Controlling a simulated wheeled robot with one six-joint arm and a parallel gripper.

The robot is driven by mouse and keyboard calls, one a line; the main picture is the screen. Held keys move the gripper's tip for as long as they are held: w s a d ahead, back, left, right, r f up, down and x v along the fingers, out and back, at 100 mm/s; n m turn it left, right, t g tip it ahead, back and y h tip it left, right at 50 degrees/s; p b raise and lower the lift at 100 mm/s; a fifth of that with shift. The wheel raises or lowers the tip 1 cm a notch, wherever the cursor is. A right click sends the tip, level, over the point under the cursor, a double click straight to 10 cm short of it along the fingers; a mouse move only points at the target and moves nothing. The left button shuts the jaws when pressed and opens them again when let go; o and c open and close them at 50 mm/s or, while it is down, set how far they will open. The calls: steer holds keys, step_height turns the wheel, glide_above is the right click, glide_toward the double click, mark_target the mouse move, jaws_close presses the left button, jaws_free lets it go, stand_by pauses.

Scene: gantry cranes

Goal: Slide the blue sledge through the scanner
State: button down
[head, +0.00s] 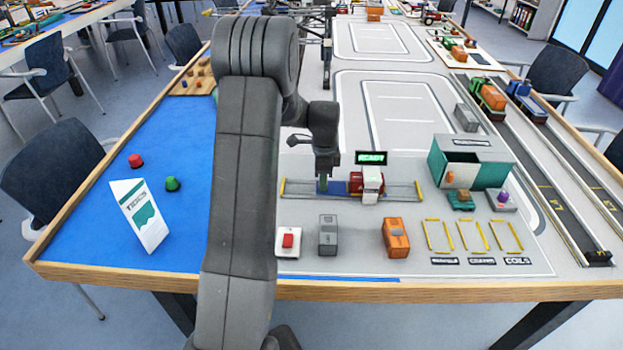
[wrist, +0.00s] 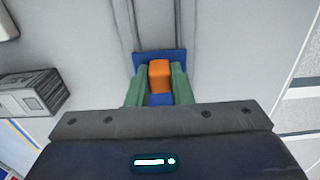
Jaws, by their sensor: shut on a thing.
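The blue sledge (head: 338,187) sits on a rail track to the left of the scanner (head: 371,184), a red and white housing that straddles the track. In the wrist view the blue sledge (wrist: 144,58) shows around and below an orange block (wrist: 159,75). My gripper (head: 322,184) is down at the sledge with its green fingers shut on the orange block, one on each side; the wrist view shows the fingers (wrist: 159,88) close up. Whether the block is a handle or a load cannot be told. The scanner is not in the wrist view.
A green READY sign (head: 371,157) stands behind the scanner. Yellow end posts (head: 419,191) close the track. In front stand a red button (head: 288,241), a grey container (head: 328,235) and an orange container (head: 396,238). A teal-and-grey shed (head: 472,160) stands to the right.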

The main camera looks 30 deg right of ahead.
steer(key=c, duration=1.3)
jaws_free()
steer(key=shift+r, duration=0.1)
step_height(320, 180, up, 14)
steer(key=shift+f, duration=0.15)
